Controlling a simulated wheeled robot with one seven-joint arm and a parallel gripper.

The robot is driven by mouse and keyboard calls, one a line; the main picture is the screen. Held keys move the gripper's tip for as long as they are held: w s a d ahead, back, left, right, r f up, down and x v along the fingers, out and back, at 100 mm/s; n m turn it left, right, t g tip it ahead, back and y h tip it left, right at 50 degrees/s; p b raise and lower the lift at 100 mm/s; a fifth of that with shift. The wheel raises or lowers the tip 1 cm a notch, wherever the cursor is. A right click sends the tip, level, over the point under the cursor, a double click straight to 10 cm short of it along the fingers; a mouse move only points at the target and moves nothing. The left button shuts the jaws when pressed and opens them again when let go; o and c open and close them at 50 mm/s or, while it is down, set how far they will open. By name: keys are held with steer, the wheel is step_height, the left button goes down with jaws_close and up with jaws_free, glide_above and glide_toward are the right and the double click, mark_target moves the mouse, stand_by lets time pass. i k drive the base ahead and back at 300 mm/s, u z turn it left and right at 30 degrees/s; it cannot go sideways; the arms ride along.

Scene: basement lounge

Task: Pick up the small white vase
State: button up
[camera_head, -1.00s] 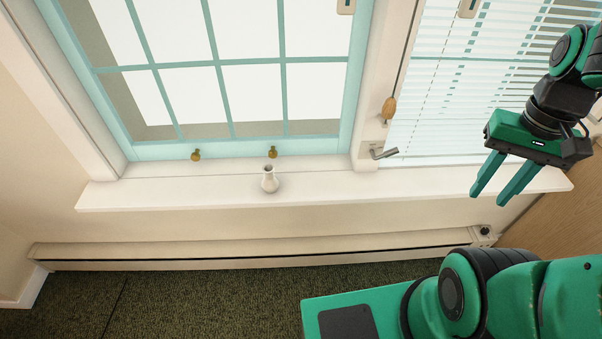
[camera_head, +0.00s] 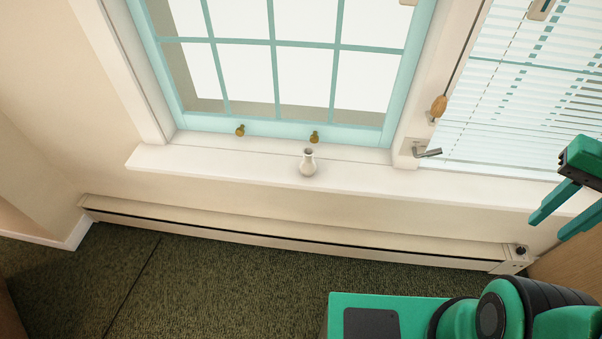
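The small white vase (camera_head: 308,163) stands upright on the white window sill (camera_head: 230,166), near the middle of the picture. My gripper (camera_head: 548,229) is at the right edge of the view, well to the right of the vase and apart from it. Its two green fingers are spread with a gap between them and nothing in the gap. Part of the gripper and most of the arm are cut off by the picture's edge.
Two brass knobs (camera_head: 315,137) sit on the window frame behind the vase. A metal crank handle (camera_head: 427,152) and a hanging wooden cord pull (camera_head: 439,106) are to its right. A long baseboard heater (camera_head: 300,231) runs below the sill. Dark carpet (camera_head: 200,285) lies open at the lower left.

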mark_target(307, 167)
steer(key=k, duration=1.75)
steer(key=u, duration=0.95)
steer(key=i, duration=2.2)
